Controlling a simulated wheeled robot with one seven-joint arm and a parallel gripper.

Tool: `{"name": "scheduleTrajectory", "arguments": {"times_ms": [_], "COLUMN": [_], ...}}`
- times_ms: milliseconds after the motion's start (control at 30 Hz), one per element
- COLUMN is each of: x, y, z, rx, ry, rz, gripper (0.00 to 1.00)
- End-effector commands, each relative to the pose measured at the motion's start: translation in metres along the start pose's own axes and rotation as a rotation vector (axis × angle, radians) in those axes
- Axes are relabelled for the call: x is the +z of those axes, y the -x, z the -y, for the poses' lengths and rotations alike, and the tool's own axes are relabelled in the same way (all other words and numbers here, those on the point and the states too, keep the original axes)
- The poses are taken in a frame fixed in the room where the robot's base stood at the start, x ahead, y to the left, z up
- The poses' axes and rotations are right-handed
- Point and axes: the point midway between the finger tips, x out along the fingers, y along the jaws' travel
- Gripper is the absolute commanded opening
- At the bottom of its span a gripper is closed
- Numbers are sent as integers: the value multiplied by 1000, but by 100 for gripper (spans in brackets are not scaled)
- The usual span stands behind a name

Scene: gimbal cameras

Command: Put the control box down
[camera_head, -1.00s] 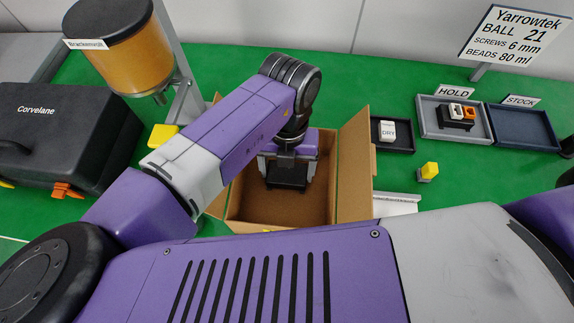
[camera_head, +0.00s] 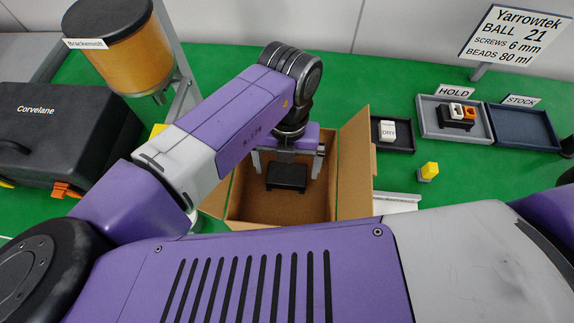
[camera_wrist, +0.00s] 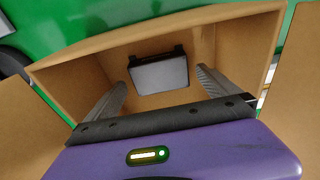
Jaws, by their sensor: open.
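The control box (camera_head: 287,177) is a small black box inside the open cardboard carton (camera_head: 255,208). In the wrist view the box (camera_wrist: 159,73) shows a grey face with a dark edge and lies against the brown carton floor. My gripper (camera_head: 288,166) is over the carton with its fingers spread. In the wrist view the two grey fingers of my gripper (camera_wrist: 162,92) stand apart on either side of the box, with clear gaps to it. The box's underside is hidden, and I cannot tell its exact contact with the floor.
Carton flaps (camera_head: 356,160) stand open at the sides. To the right are a tray with a white DRY packet (camera_head: 388,130), a yellow block (camera_head: 428,171), a HOLD tray (camera_head: 428,117) and an empty STOCK tray (camera_head: 522,128). A black case (camera_head: 60,135) and an amber hopper (camera_head: 130,60) stand left.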

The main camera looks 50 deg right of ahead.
Motion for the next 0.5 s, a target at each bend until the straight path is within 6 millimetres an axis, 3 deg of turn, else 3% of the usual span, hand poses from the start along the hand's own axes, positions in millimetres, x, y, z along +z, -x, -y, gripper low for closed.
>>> {"name": "scheduleTrajectory", "arguments": {"times_ms": [300,500], "x": [0,0], "y": [67,94], "z": [-1,0], "rx": [4,2], "ry": [-2,-2], "rz": [2,1], "gripper": [100,100]}}
